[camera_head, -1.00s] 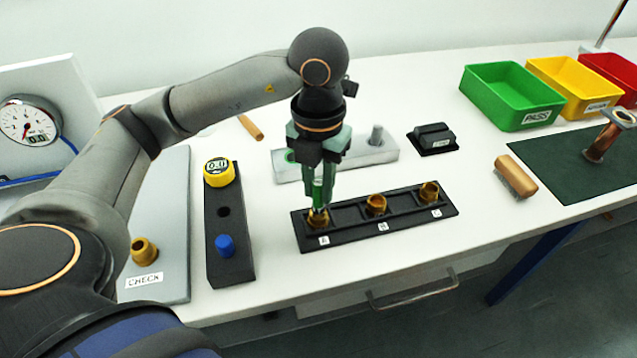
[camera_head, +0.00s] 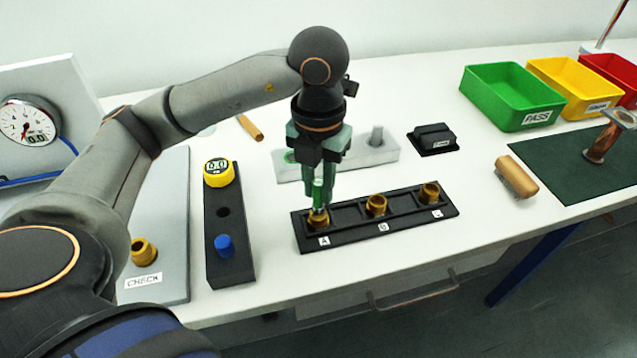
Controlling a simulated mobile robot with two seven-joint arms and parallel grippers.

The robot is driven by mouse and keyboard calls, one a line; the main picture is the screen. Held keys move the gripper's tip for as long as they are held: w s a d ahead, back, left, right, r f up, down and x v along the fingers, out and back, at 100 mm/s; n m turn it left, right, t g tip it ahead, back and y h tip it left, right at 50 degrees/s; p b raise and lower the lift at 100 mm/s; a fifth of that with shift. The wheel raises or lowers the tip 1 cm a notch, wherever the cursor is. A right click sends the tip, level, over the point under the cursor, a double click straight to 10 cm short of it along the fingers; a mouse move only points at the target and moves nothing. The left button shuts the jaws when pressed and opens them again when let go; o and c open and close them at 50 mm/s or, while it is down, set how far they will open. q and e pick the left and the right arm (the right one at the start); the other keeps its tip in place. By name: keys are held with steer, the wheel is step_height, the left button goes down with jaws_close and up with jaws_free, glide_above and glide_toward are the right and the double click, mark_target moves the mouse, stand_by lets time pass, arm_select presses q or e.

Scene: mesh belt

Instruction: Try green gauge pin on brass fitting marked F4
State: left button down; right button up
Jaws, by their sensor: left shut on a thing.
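My left gripper (camera_head: 318,200) points down, shut on the green gauge pin (camera_head: 318,188). The pin stands upright at the mouth of the brass fitting (camera_head: 318,221) in the left compartment, marked A, of a black tray. How far its lower end is inside the fitting I cannot tell. Two more brass fittings sit in the same tray, one in the middle compartment (camera_head: 376,205) and one in the right (camera_head: 429,192). Another brass fitting (camera_head: 143,251) is on the grey plate labelled CHECK. I cannot read an F4 mark on any fitting. My right gripper is not in view.
Behind the black tray (camera_head: 452,211) is a pale block (camera_head: 375,157) with a grey post. A black holder with a yellow gauge (camera_head: 219,173) and blue plug (camera_head: 225,246) stands left. Green (camera_head: 493,108), yellow and red bins are at the back right, near a wooden-handled brush (camera_head: 516,177).

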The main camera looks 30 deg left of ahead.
arm_select(q)
steer(key=shift+f+b, duration=0.8)
stand_by(0.5)
steer(key=shift+r, duration=0.25)
stand_by(0.5)
steer(key=shift+r+p, duration=0.5)
steer(key=shift+r, duration=0.1)
steer(key=shift+r+p, duration=2.55)
steer(key=shift+r, duration=0.45)
